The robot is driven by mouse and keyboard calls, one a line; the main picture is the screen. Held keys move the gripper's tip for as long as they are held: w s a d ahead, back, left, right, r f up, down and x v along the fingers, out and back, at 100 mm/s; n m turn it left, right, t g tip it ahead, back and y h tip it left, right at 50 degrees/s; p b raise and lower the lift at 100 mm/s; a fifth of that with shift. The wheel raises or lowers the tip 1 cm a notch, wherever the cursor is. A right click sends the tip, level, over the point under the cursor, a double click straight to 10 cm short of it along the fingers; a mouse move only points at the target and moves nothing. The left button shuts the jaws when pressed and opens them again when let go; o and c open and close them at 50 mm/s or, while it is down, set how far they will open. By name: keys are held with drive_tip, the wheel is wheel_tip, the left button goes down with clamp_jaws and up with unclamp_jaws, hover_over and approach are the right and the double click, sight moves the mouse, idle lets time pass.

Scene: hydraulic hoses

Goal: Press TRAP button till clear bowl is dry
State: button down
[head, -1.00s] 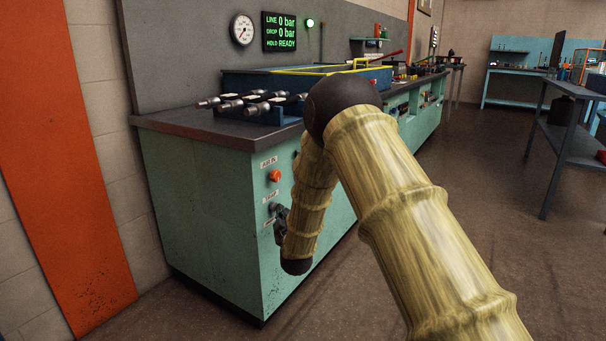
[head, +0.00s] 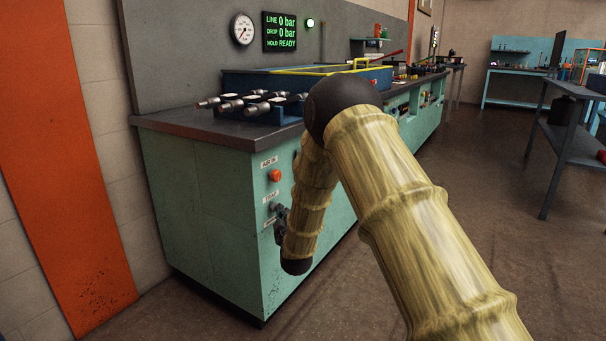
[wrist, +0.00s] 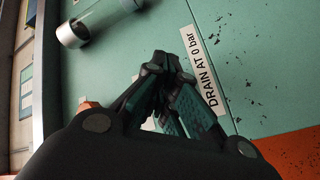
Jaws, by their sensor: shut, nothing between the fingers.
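My gripper (wrist: 165,85) is shut and empty, its fingertips close to the green cabinet front. A clear bowl (wrist: 98,17), a see-through cylinder with a metal end, lies at the top left of the wrist view. I cannot tell whether it holds water. A white label (wrist: 205,70) beside the fingers reads DRAIN AT 0 bar.
An orange knob (head: 275,175) sits under the AIR IN label. The display (head: 279,31) reads LINE 0 bar, DROP 0 bar, HOLD READY, with a green lamp (head: 310,23) beside it.

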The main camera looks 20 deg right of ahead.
drive_tip(key=shift+w+a+r, duration=0.35)
drive_tip(key=shift+w+a, duration=0.1)
drive_tip(key=shift+a, duration=0.05)
idle(0.4)
drive_tip(key=shift+s+f+p, duration=0.1)
drive_tip(key=shift+s+p, duration=0.05)
drive_tip(key=shift+p, duration=0.25)
drive_tip(key=s+d+p, duration=0.2)
drive_tip(key=s+d, duration=0.2)
drive_tip(key=s, duration=0.1)
drive_tip(key=shift+d+f, duration=0.15)
drive_tip(key=shift+f, duration=0.05)
idle(0.4)
idle(0.6)
